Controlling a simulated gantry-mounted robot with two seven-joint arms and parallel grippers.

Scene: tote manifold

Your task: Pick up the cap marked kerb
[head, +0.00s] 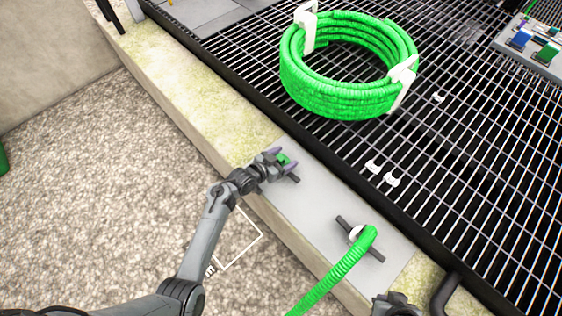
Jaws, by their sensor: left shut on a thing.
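My left gripper (283,161), with purple fingertips, is shut on a small green cap (284,158) over the grey plate (313,196) on the kerb. No marking on the cap is legible at this size. A dark bar shows just beside the fingertips on the plate. I cannot tell whether the cap touches the plate. A dark grey part of my right arm, likely its gripper (396,303), shows at the bottom edge, and its fingers cannot be made out.
A green hose (335,278) ends at a white fitting with a dark crossbar (372,246) on the plate. A coiled green hose (345,98) lies on the black grating (455,165). Small white clips (391,180) sit on the grating. A tray of coloured parts (545,62) stands top right.

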